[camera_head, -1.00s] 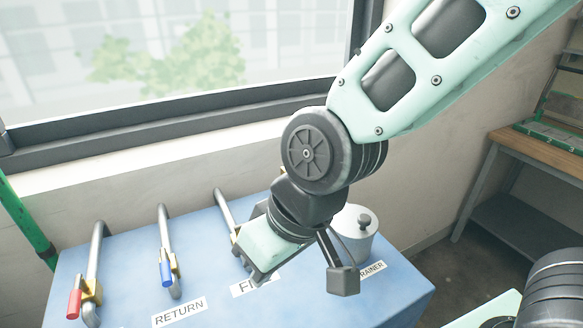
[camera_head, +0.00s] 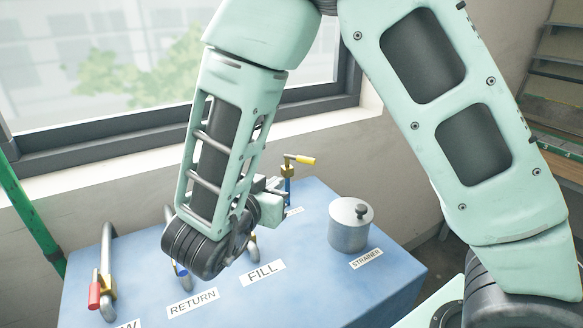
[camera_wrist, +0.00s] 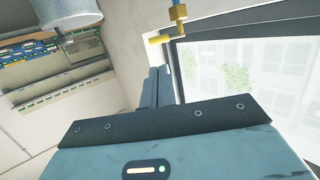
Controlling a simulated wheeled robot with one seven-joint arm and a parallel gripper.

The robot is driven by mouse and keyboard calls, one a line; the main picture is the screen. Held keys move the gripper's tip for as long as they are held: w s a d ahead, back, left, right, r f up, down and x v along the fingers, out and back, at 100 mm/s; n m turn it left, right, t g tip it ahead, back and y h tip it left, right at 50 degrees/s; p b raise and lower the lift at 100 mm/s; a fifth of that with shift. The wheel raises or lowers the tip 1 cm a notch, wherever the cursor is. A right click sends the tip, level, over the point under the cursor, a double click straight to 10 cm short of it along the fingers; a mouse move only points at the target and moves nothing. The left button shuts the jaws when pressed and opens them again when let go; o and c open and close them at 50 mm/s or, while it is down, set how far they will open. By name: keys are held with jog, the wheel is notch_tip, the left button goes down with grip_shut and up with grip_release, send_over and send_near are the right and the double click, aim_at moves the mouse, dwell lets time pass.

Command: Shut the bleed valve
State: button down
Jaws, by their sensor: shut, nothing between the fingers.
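A small valve with a brass body (camera_head: 287,171) and a yellow lever (camera_head: 305,160) stands on a thin blue pipe at the back of the blue bench. The lever sticks out sideways to the right; the small label at its foot is too small to read. In the wrist view the yellow lever (camera_wrist: 160,39) and brass body (camera_wrist: 178,13) show just beyond my fingertips. My gripper (camera_head: 275,184) is shut and empty, just in front and left of the valve. In the wrist view the closed fingers (camera_wrist: 156,85) point toward the lever, with a small gap seeming to remain.
The blue bench top (camera_head: 330,285) carries a grey strainer pot (camera_head: 350,225) at right. At left stand pipes with a red-handled valve (camera_head: 94,290) and a blue-handled valve (camera_head: 181,270), partly behind my arm. A window and wall are behind.

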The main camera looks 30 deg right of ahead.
jog(key=p, duration=0.4)
send_near(304, 161)
jog(key=x, duration=0.5)
jog(key=shift+d, duration=0.15)
jog(key=shift+p+x, duration=0.45)
jog(key=shift+x, duration=0.35)
jog(key=shift+w+f, duration=0.1)
jog(key=shift+w, duration=0.05)
